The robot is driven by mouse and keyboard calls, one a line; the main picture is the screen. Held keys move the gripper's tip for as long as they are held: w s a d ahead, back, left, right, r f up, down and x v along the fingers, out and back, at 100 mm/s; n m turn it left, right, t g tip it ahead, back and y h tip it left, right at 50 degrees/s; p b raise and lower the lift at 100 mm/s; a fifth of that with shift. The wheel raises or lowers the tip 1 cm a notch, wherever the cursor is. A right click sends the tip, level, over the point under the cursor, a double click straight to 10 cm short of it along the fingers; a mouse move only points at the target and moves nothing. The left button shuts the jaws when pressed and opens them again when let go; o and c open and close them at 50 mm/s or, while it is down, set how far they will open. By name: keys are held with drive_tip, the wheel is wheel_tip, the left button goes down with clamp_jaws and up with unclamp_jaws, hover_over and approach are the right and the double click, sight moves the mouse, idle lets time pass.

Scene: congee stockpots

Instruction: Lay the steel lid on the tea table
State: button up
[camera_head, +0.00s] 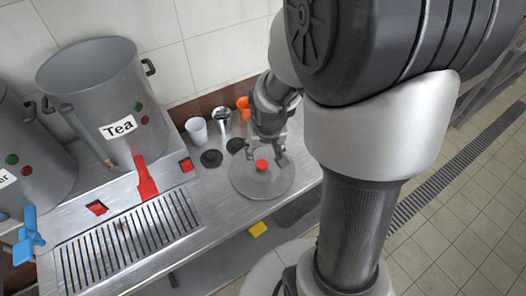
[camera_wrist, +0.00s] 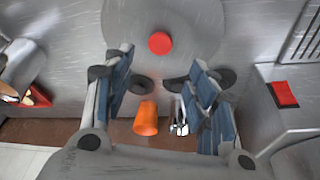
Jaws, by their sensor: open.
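The steel lid (camera_head: 246,186), a round grey disc with a red knob (camera_head: 261,164), appears to lie flat on the steel counter (camera_head: 218,208), right of the pot labelled Tea (camera_head: 88,100). My gripper (camera_head: 267,156) is open just above the lid, its fingers spread around or over the knob. In the wrist view the lid (camera_wrist: 125,25) and its knob (camera_wrist: 159,43) show beyond and between the open fingers (camera_wrist: 165,65). Nothing is held. I cannot tell whether the fingertips touch the lid.
A white cup (camera_head: 196,131), a metal utensil (camera_head: 222,116) and an orange cup (camera_head: 243,107) stand at the counter's back, near dark discs (camera_head: 211,158). The red tap (camera_head: 145,180) and slotted drain (camera_head: 120,243) lie left.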

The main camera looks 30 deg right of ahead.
drive_tip(key=s+a+r+n, duration=0.2)
drive_tip(key=s+a+r, duration=0.3)
drive_tip(key=s+r, duration=0.3)
drive_tip(key=s+a+r+n+t+y, duration=0.1)
drive_tip(key=s+a+r+n, duration=0.1)
drive_tip(key=s+a+r, duration=0.4)
wheel_tip(320, 180, up, 3)
drive_tip(key=shift+s+a+r, duration=0.15)
drive_tip(key=shift+s+r, duration=0.05)
drive_tip(key=shift+s, duration=1.05)
